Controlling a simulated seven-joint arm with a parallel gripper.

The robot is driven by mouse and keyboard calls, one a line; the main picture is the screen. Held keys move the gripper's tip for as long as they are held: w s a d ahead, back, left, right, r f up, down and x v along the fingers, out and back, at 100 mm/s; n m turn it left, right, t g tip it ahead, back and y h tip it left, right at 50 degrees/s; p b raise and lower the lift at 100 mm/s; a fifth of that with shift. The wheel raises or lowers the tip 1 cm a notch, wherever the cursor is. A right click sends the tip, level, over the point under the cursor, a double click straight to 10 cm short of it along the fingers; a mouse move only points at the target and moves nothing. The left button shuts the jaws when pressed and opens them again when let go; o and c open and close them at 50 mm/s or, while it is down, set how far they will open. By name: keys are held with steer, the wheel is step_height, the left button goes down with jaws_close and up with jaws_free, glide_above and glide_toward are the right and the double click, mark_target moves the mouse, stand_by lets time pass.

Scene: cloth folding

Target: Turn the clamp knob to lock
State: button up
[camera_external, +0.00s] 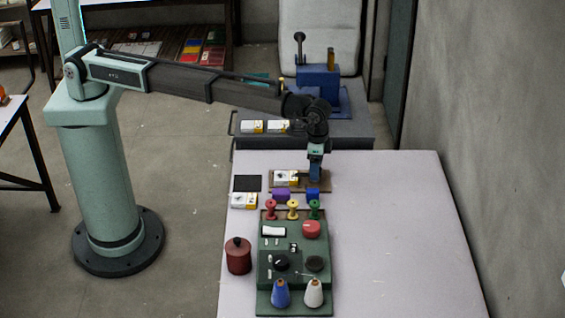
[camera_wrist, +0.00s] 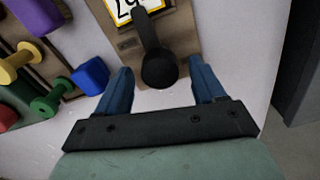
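In the wrist view a black clamp knob (camera_wrist: 160,71) with a round end and a dark arm lies over a brown board (camera_wrist: 129,46). The arm reaches onto a white card (camera_wrist: 124,10) with a yellow border. My gripper (camera_wrist: 159,66) is open, its blue fingers wide apart on either side of the knob's round end, with visible gaps. I cannot tell its height above the knob. In the external view my gripper (camera_external: 315,176) points down at the right part of the board (camera_external: 326,187), beside the card (camera_external: 286,178); the knob is not clear there.
A blue block (camera_wrist: 90,76) is close to the left finger, with a purple block (camera_wrist: 33,15) and green spool (camera_wrist: 50,99) farther left. A green console (camera_external: 272,250) with spools and knobs stands nearer the camera. The table's right side (camera_external: 395,220) is clear.

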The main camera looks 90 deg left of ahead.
step_height(320, 180, up, 14)
stand_by(0.8)
steer(key=shift+f, duration=0.1)
stand_by(0.3)
